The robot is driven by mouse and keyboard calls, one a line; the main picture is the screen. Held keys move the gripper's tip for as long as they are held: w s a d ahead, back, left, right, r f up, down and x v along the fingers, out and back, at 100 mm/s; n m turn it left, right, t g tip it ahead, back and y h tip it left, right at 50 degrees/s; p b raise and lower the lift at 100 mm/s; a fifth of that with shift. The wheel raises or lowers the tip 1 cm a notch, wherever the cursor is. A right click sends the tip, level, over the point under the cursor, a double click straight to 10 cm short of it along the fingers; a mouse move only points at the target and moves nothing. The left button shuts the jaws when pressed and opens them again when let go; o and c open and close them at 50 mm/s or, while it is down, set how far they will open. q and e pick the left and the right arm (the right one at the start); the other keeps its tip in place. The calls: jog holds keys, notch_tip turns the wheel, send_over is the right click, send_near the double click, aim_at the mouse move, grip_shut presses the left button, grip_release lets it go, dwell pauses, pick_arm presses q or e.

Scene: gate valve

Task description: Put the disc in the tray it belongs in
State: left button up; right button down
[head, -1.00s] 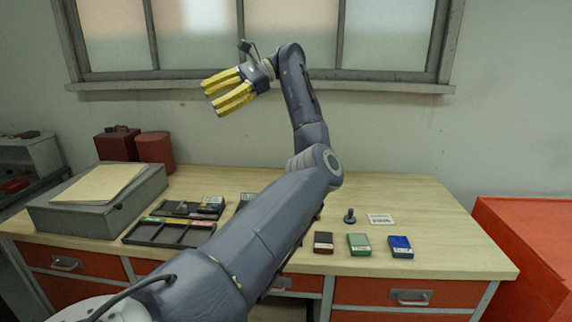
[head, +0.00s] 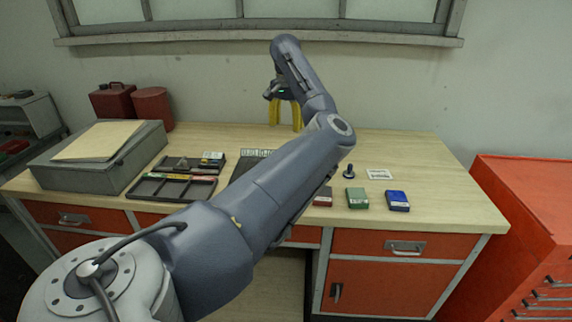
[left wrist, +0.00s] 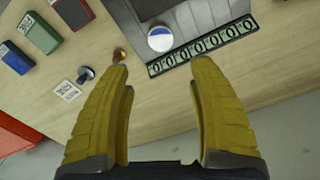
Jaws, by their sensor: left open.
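A round disc, white with a blue part (left wrist: 160,38), lies on a dark panel with a strip of ring marks (left wrist: 202,46) in the left wrist view. In the head view my arm hides the disc. My left gripper (head: 286,122) is open, its yellow fingers pointing down over the back of the bench. In the left wrist view its fingertips (left wrist: 164,66) are spread and empty, with the disc seen beyond the gap. Dark divided trays (head: 172,187) (head: 190,164) with coloured labels sit left of my arm. My right gripper is not in view.
A dark red box (head: 323,197), a green box (head: 357,198) and a blue box (head: 398,201) stand at the front right. A dark knobbed piece (head: 348,171) stands beside a white printed card (head: 379,174). A grey case (head: 100,158) fills the left end.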

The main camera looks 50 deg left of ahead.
pick_arm(q)
notch_tip(320, 180, down, 15)
jog(key=shift+f, duration=0.1)
dwell(0.8)
grip_shut()
dwell(0.4)
